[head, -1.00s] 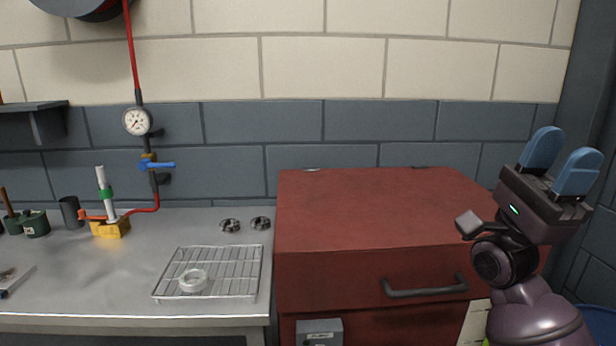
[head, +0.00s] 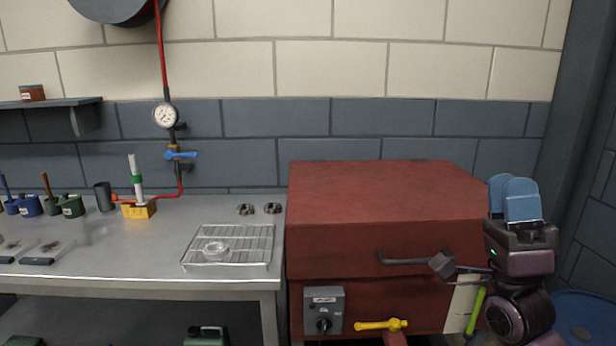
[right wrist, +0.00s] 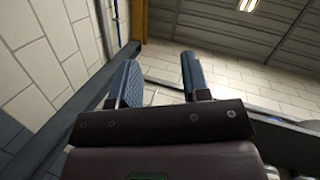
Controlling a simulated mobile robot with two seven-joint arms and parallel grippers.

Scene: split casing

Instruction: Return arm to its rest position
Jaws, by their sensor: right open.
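My right gripper (head: 514,200) is at the right of the head view, in front of the right end of the red cabinet (head: 385,190). Its two blue fingers point up and hold nothing. In the right wrist view the same gripper (right wrist: 157,85) shows its fingers apart, with only wall and ceiling behind them. My left gripper is in neither view.
Two small dark metal parts (head: 259,209) lie behind the rack. A yellow handle (head: 382,325) sticks out from the cabinet front. A blue drum (head: 590,312) stands at the lower right.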

